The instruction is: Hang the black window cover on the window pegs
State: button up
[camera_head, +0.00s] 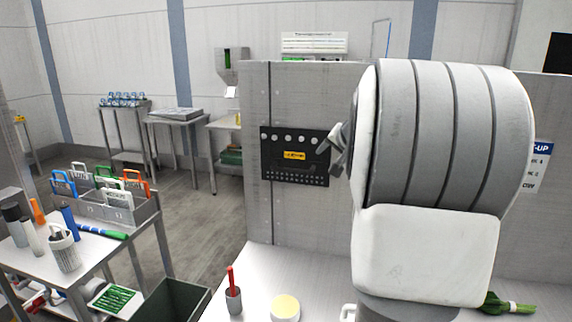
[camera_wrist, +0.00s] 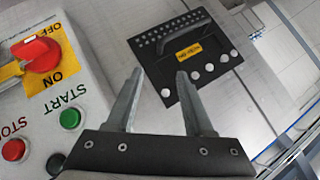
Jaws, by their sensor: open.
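A black panel (camera_head: 270,165), which looks like the window cover, lies flat against the grey wall left of my arm in the head view. It has a row of round pale knobs along its top, a yellow label, a dark handle and rows of small holes below. In the wrist view the black cover (camera_wrist: 222,50) appears turned over, with its handle (camera_wrist: 184,38) at the top. I cannot tell whether the knobs are the window pegs. My gripper (camera_wrist: 159,75) is open and empty, its fingertips pointing toward the cover. My gripper (camera_head: 336,143) overlaps the cover's right edge in the head view.
A control box with a red switch (camera_wrist: 37,53), a green START button (camera_wrist: 70,119) and a red STOP button (camera_wrist: 14,149) is left in the wrist view. A red-handled tool in a cup (camera_head: 233,299) and a yellow-topped round container (camera_head: 285,307) stand on the counter.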

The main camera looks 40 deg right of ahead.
aim_at(313, 167)
jog(key=p+x, duration=0.1)
jog(key=x, duration=1.1)
jog(key=shift+w+d+f+p, duration=0.15)
jog(key=shift+w+f+p, duration=0.1)
jog(key=shift+p, duration=0.1)
grip_shut()
jog(key=shift+r, duration=0.1)
jog(key=shift+s+b, duration=0.1)
jog(key=shift+b, duration=0.25)
jog(key=shift+r, duration=0.15)
jog(key=shift+r+p, duration=1.45)
jog(key=shift+r, duration=0.65)
jog(key=shift+b, duration=0.6)
jog(key=shift+s+a+f+b, duration=0.1)
jog(key=shift+s+a+b, duration=0.2)
jog(key=shift+a+b, duration=0.2)
